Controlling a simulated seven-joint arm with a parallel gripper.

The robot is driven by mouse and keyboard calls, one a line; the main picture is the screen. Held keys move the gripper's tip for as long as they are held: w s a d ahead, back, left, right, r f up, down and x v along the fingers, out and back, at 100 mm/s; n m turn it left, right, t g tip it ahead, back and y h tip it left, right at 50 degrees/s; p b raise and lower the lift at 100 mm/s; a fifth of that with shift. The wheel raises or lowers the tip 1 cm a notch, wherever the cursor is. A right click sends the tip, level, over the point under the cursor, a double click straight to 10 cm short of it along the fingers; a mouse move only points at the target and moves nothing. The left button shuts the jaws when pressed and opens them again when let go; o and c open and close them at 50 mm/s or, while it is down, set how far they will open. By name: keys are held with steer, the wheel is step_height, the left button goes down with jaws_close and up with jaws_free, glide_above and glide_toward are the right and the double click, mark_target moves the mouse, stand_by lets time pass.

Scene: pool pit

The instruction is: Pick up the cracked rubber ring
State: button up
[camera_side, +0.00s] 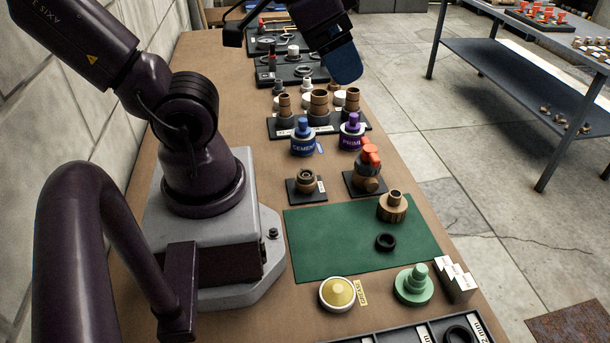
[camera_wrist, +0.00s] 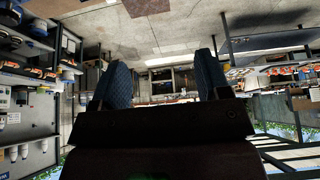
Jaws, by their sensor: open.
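A small black ring (camera_side: 386,242) lies flat on the green mat (camera_side: 320,240) in the side view; at this size I cannot see a crack in it. It is just in front of a brown threaded fitting (camera_side: 392,207). My gripper (camera_side: 345,66) is high at the top of the side view, far behind and above the ring, and the near blue finger hides the other. In the wrist view my gripper (camera_wrist: 162,75) has its two blue fingers spread apart with nothing between them. The ring does not show in the wrist view.
Around the mat stand a red-handled valve (camera_side: 368,165), a yellow-topped round part (camera_side: 337,293), a green fitting (camera_side: 413,286) and white blocks (camera_side: 456,278). Blue (camera_side: 303,138) and purple (camera_side: 352,133) cans stand behind. A tray (camera_side: 425,331) at the front edge holds another black ring (camera_side: 459,334). The mat's left half is clear.

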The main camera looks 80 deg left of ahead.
steer(key=n+g, duration=0.6)
steer(key=n, duration=1.4)
glide_above(306, 175)
steer(key=f, duration=2.6)
steer(key=shift+w+a+f, duration=0.1)
steer(key=shift+w+f, duration=0.05)
steer(key=shift+w, duration=0.05)
steer(key=shift+s+f, duration=0.15)
steer(key=shift+f, duration=0.6)
steer(key=shift+s+f, duration=0.1)
steer(key=shift+f, duration=1.7)
